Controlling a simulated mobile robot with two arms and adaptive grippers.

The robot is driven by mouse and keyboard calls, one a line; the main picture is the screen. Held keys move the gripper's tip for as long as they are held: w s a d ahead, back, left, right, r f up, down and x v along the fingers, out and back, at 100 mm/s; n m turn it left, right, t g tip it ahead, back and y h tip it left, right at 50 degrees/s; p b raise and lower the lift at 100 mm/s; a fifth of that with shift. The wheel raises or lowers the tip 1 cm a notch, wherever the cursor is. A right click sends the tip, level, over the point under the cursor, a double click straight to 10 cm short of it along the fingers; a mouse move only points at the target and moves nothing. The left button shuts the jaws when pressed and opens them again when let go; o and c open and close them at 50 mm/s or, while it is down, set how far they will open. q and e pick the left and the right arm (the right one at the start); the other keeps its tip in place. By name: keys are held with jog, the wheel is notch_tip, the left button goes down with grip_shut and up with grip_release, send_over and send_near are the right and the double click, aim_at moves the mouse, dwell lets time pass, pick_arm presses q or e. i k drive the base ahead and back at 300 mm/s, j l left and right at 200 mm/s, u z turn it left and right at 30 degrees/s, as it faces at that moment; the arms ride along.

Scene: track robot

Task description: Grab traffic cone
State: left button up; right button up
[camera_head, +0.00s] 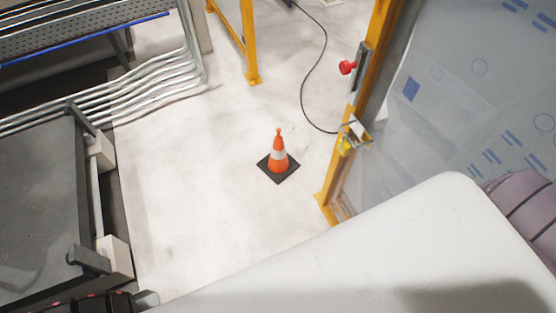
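The traffic cone (279,156) stands upright on the pale floor near the middle of the view. It is orange with a white band and has a dark square base. Nothing touches it. Neither of my grippers shows in this view, so I cannot see whether they are open or shut. Dark ribbed parts, probably of my own arms, show at the bottom left and the right edge, and a large white surface covers the lower right.
A yellow post (340,157) with a red button (347,67) and a clear panel (465,90) stand right of the cone. A black cable (304,85) lies behind. Grey pipes (165,80) and a dark platform (40,200) are at left. Floor (190,200) left of the cone is clear.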

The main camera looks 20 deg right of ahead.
aim_at(278, 165)
jog(key=i+j, duration=0.15)
jog(key=i, duration=0.15)
jog(key=i+j, duration=0.15)
jog(key=i+j+z, duration=0.15)
jog(key=z, duration=0.25)
jog(key=i+j+z, duration=0.25)
jog(key=z, duration=0.15)
jog(key=i+j+z, duration=0.4)
jog(key=k+l+z, duration=0.1)
jog(key=z, duration=0.95)
